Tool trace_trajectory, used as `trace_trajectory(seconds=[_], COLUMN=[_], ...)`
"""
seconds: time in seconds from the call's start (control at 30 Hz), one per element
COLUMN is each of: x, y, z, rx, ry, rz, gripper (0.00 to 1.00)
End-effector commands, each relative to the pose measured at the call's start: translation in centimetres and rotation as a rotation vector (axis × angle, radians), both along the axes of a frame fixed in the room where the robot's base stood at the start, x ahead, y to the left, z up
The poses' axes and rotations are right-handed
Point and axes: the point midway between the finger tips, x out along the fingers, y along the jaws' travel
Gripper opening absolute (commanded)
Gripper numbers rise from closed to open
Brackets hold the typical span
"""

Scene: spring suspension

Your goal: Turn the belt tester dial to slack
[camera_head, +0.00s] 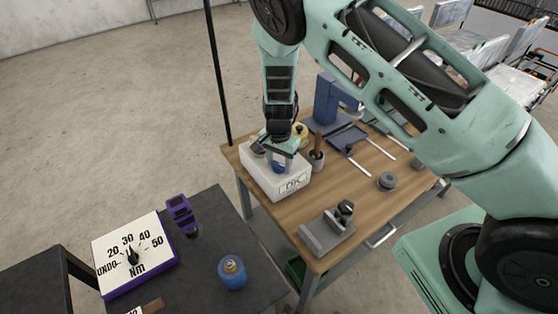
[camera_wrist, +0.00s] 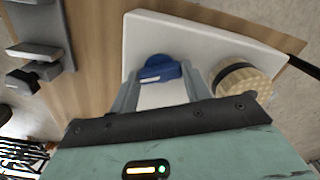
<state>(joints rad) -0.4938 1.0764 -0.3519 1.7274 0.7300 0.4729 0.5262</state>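A white box with a label reading OK (camera_head: 292,183) sits at the near left corner of the wooden table; I take it for the belt tester. Its top (camera_wrist: 150,28) fills the middle of the wrist view. A blue knob (camera_wrist: 160,69) stands on it and shows as a small blue patch (camera_head: 278,167) in the head view. My gripper (camera_head: 280,160) points down over the box. In the wrist view its two fingers (camera_wrist: 161,78) are apart, one on each side of the blue knob. Whether they press on it cannot be told.
A ribbed beige round part (camera_wrist: 242,86) is close to the right finger. The wooden table (camera_head: 320,215) also holds a grey block fixture (camera_head: 326,236), a blue press (camera_head: 335,100) and a dark disc (camera_head: 387,181). A dark table with an Nm dial (camera_head: 134,255) stands at left.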

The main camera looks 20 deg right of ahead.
Motion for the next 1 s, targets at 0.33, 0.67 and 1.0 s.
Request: trace_trajectory(seconds=[0.33, 0.67, 1.0], x=[0.01, 0.06, 0.07], y=[-0.01, -0.04, -0.03], z=[-0.03, -0.20, -0.21], rx=[0.000, 0.001, 0.001], ry=[0.000, -0.002, -0.002], rz=[0.019, 0.191, 0.508], gripper=[0.24, 0.24, 0.24])
